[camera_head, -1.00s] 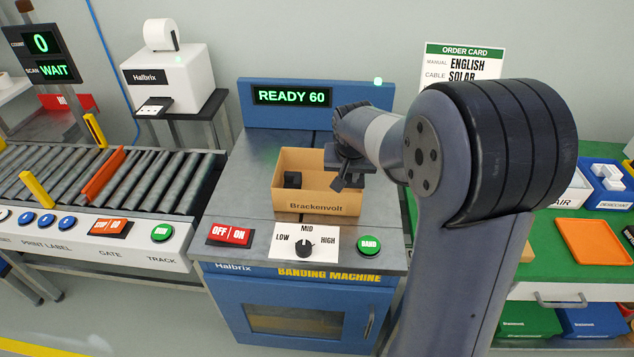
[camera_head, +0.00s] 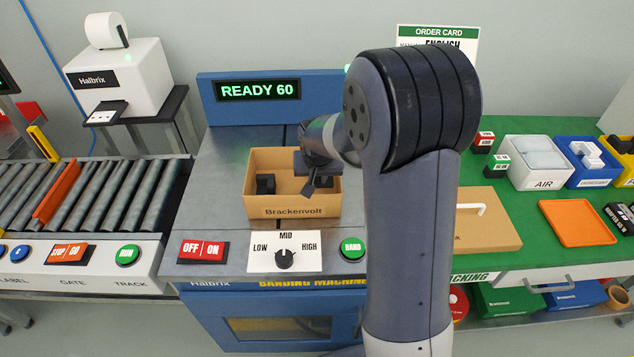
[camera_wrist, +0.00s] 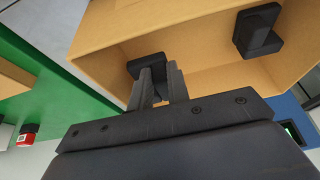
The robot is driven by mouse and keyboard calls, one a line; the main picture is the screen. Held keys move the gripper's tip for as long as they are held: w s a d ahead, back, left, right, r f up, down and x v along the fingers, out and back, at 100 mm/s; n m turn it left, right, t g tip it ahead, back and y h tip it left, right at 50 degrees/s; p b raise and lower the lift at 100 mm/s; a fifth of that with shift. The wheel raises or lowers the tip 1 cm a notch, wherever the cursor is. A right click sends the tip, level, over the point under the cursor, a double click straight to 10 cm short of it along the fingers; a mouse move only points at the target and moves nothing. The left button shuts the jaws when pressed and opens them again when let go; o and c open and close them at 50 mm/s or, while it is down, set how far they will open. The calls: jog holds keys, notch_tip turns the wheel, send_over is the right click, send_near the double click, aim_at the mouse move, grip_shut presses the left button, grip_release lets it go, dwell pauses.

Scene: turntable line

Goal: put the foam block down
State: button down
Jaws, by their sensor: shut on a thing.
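My gripper (camera_head: 311,187) is over the right part of an open cardboard box marked Brackenvolt (camera_head: 292,212), which stands on the banding machine. In the wrist view my gripper (camera_wrist: 157,75) is shut on a dark foam block (camera_wrist: 147,66), held at the box's opening. I cannot tell whether the held block touches the box floor. A second dark foam block (camera_head: 265,184) is inside the box at the left; it also shows in the wrist view (camera_wrist: 257,31). My arm hides part of the machine's right side.
The READY 60 display panel (camera_head: 258,91) stands behind the box. Buttons and a LOW-MID-HIGH dial (camera_head: 284,258) are in front. A green bench (camera_head: 540,262) on the right holds a cardboard piece (camera_head: 487,225), an orange tray (camera_head: 576,222) and bins. A roller track (camera_head: 120,198) is at left.

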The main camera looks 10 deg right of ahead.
aim_at(318, 186)
notch_tip(318, 186, down, 2)
jog(key=shift+f, duration=0.2)
jog(key=shift+f+b, duration=0.65)
jog(key=shift+b, duration=0.05)
jog(key=c, duration=1.3)
grip_release()
jog(key=shift+r, duration=0.1)
jog(key=shift+c, duration=0.2)
jog(key=shift+r, duration=0.1)
jog(key=shift+r+p, duration=0.3)
jog(key=shift+p, duration=0.2)
jog(key=p+v, duration=0.1)
jog(key=v, duration=1.1)
jog(key=shift+r, duration=0.25)
